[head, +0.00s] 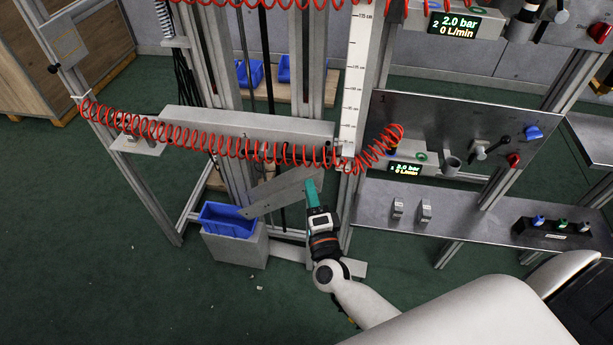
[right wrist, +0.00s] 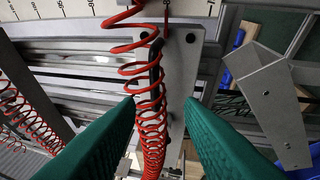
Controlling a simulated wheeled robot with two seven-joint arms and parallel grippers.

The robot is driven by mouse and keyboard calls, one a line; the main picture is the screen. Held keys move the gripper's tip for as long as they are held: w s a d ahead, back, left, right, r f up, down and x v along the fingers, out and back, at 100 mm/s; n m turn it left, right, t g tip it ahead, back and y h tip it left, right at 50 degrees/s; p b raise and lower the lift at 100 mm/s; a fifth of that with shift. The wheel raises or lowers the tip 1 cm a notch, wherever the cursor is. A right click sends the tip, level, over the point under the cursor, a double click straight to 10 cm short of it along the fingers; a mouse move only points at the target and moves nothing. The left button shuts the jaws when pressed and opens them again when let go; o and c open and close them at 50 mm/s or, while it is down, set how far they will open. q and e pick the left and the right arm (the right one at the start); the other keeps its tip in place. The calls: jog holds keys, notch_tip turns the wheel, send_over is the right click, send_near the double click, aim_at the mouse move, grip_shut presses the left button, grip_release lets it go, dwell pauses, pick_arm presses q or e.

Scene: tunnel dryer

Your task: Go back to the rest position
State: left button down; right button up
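My right gripper (head: 311,190) with teal fingers points up toward the frame, just below the long red coiled hose (head: 240,148). In the right wrist view the two fingers of the right gripper (right wrist: 160,106) stand well apart with nothing clamped between them. A red coiled hose (right wrist: 150,95) hangs in the gap as seen from that camera; it looks to be beyond the fingertips, though the exact distance is hard to judge. My right arm comes in from the lower right in the head view. My left gripper is not in view.
A metal panel with valves (head: 450,135) and a shelf (head: 385,215) with small grey blocks stand to the right. A slanted metal chute (head: 282,192) lies left of the gripper, above a blue bin (head: 228,222). Green floor is clear at lower left.

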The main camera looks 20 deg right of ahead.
jog(key=shift+v, duration=0.95)
jog(key=shift+f, duration=0.1)
jog(key=s+a+f+n+g+y+p, duration=0.1)
jog(key=s+f+n+g+y, duration=0.4)
jog(key=f, duration=0.8)
jog(key=s+a+f+n+g+p, duration=0.1)
jog(key=s+f+n+g, duration=0.2)
jog(key=s+f+n, duration=0.7)
jog(key=s+d+f+n+g, duration=0.1)
jog(key=s+f+n+g, duration=0.1)
jog(key=s+f, duration=0.4)
jog(key=s+d+f+n+g, duration=0.2)
jog(key=s+f+g, duration=0.3)
jog(key=s, duration=0.5)
jog(key=s+d+f+n+g+h+p, duration=0.1)
jog(key=s+d+f+n+g, duration=0.1)
jog(key=s+f, duration=0.5)
jog(key=shift+s+n+g, duration=0.4)
jog(key=shift+s+g, duration=0.3)
jog(key=shift+s, duration=0.2)
jog(key=shift+a+f, duration=0.1)
